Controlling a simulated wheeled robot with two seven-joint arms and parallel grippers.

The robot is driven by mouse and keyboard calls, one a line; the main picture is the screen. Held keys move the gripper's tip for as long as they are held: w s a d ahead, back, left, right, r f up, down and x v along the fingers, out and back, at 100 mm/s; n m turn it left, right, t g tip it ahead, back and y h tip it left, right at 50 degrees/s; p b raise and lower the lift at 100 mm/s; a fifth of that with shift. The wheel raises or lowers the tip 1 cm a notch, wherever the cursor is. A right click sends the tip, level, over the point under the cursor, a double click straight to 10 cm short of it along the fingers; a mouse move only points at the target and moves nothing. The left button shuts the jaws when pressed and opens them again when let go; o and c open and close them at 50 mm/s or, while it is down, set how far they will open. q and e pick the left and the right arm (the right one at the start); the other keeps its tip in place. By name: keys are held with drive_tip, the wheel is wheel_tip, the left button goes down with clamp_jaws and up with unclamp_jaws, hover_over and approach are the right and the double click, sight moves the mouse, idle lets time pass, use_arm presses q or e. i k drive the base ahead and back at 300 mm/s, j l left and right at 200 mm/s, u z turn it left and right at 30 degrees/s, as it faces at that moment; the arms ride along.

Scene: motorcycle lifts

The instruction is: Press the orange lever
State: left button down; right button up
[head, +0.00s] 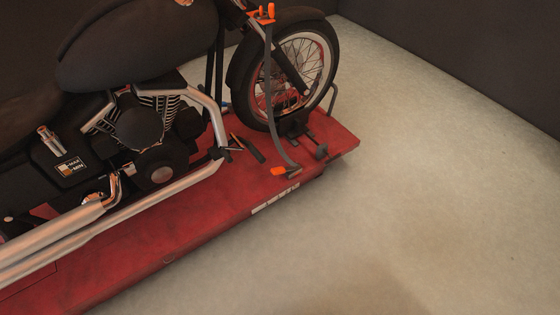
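A small orange piece (278,171) lies low near the right edge of the red lift platform (215,215), at the foot of a grey strap (268,100). More orange parts (262,13) show at the strap's upper end, beside the motorcycle's front fork. Both are small, and I cannot tell which of them is the orange lever or whether it is pressed. Neither of my grippers is in view.
A dark motorcycle (150,45) with chrome pipes stands on the platform, its front wheel (300,70) in a dark holder (295,125). Small dark tools (248,148) lie beside the wheel. The pale floor (430,200) to the right is clear, up to dark walls (470,45).

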sight(280, 170)
drive_tip(key=u, duration=0.3)
drive_tip(key=i+l+u, duration=0.25)
drive_tip(key=l+u, duration=0.25)
drive_tip(key=l, duration=0.2)
drive_tip(key=i+l+u, duration=0.25)
drive_tip(key=l, duration=0.15)
drive_tip(key=i+l, duration=0.1)
drive_tip(key=l, duration=0.7)
drive_tip(key=i+l+u, duration=0.15)
drive_tip(key=l, duration=1.5)
